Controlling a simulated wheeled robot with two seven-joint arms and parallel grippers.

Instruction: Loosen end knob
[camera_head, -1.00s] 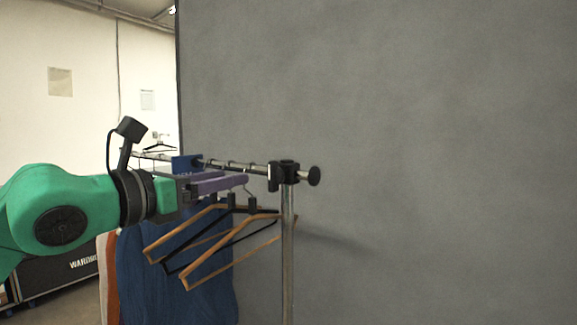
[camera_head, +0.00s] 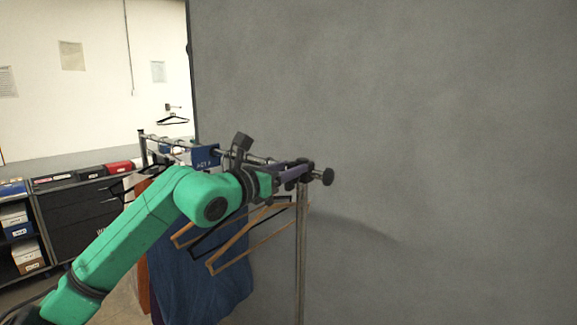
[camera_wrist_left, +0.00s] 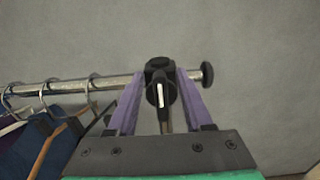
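A clothes rail (camera_head: 250,158) ends on the right in a round black end knob (camera_head: 327,177). The knob also shows at the rail's right tip in the left wrist view (camera_wrist_left: 207,74). Just inboard of it, a black clamp (camera_wrist_left: 160,65) joins the rail to an upright post (camera_head: 300,250). A black lever or knob with a pale stripe (camera_wrist_left: 161,93) faces my wrist camera. My left gripper (camera_head: 301,171) has its purple fingers apart, one on each side of the clamp. I cannot tell if they touch it. The end knob is outside the fingers, to the right.
Wooden and black hangers (camera_head: 235,250) and blue cloth (camera_head: 195,275) hang from the rail just left of the post. A grey wall panel (camera_head: 430,120) stands behind. Shelves with boxes (camera_head: 25,235) are at far left. Space right of the knob is clear.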

